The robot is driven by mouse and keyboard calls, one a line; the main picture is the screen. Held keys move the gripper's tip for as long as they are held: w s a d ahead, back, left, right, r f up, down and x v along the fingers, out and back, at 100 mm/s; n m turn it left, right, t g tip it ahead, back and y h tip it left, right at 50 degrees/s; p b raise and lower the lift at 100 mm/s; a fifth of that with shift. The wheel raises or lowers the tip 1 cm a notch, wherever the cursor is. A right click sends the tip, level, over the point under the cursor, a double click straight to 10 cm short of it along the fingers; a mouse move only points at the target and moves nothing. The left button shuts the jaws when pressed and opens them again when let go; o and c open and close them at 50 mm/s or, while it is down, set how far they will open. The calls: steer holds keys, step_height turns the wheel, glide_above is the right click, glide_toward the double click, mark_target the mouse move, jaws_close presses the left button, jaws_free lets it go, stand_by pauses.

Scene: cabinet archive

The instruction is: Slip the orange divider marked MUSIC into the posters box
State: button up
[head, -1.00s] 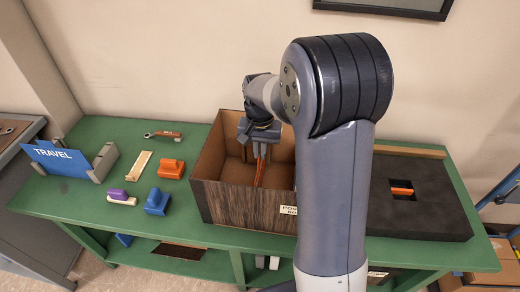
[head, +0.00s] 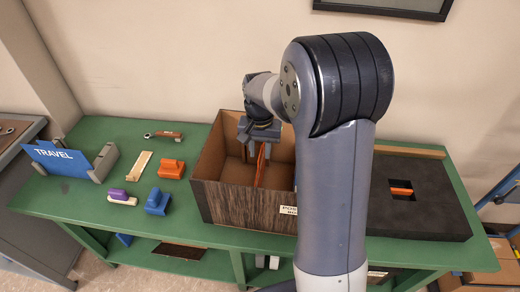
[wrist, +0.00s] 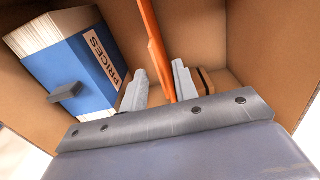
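The posters box (head: 240,205) stands mid-table, dark wood-grain outside and plain cardboard inside, its front label partly hidden by my arm. The orange divider (head: 261,170) is inside it, seen nearly edge-on and slightly tilted; its MUSIC marking does not show. It also shows in the wrist view (wrist: 153,45). My gripper (head: 256,150) is over the box with its fingers reaching inside. In the wrist view its fingers (wrist: 160,88) are apart on either side of the divider, with a gap visible on the left. The divider's lower end is hidden.
A blue block of folders marked PRICES (wrist: 90,65) is in the box. A black slotted slab (head: 430,210) lies right.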

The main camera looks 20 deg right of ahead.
steer(key=shift+r+p, duration=2.55)
steer(key=shift+r, duration=0.75)
step_height(320, 180, up, 11)
steer(key=shift+b, duration=0.45)
steer(key=shift+f, duration=0.25)
step_height(320, 180, down, 12)
steer(key=shift+r, duration=0.25)
steer(key=shift+f+b, duration=0.6)
steer(key=shift+f, duration=0.15)
steer(key=shift+s, duration=0.15)
